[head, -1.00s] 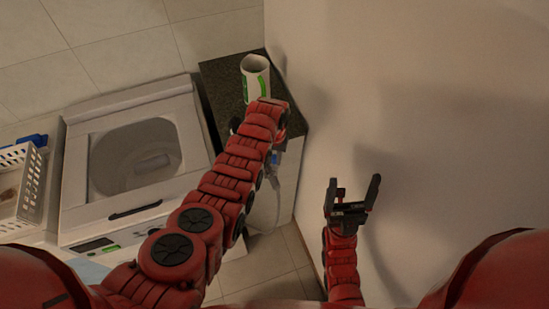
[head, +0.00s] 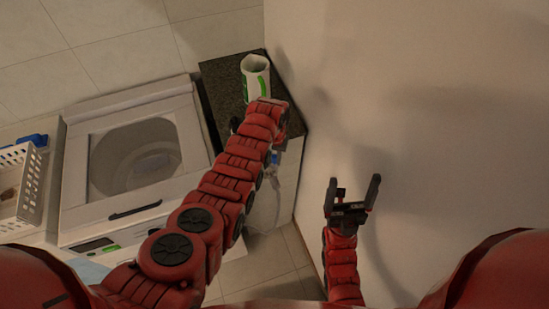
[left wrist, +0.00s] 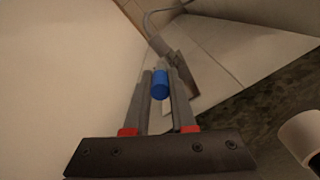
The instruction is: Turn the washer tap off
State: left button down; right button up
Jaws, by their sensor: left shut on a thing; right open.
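The washer tap shows a small blue part (left wrist: 160,85) in the left wrist view, between the two fingers of my left gripper (left wrist: 159,75). The fingers are shut on it. Behind it, a grey metal piece and a curved hose lie against the pale wall side. In the head view, a bit of blue (head: 274,157) shows beside my left arm, over the front of the counter; my arm hides most of the left gripper there. My right gripper (head: 354,187) is open and empty, in front of the white wall. The washer (head: 130,165) stands left of my left arm.
A white and green roll-like container (head: 256,78) stands on the dark speckled counter (head: 225,75), close to my left arm. A white basket (head: 20,190) is at the far left. The wall (head: 440,110) bounds the right side. Tiled floor shows below.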

aim_at(272, 166)
pick_arm(q)
jog(key=shift+a+r+p, duration=0.1)
jog(key=shift+a+p, duration=0.05)
jog(key=shift+p, duration=0.2)
jog(key=shift+a+h, duration=0.15)
jog(key=shift+h, duration=0.25)
jog(key=shift+a+t+h, duration=0.15)
jog(key=shift+t+h, duration=0.15)
jog(key=h+b, duration=0.1)
jog(key=a+f+h+b, duration=0.1)
jog(key=b, duration=0.1)
jog(key=t+h+b, duration=0.1)
jog(key=shift+s+a+f+b, duration=0.2)
jog(key=shift+s+a+b, duration=0.1)
jog(key=shift+s, duration=0.05)
jog(key=shift+a+h, duration=0.1)
jog(key=shift+h, duration=0.4)
jog(key=shift+s+r, duration=0.1)
jog(key=shift+r, duration=0.15)
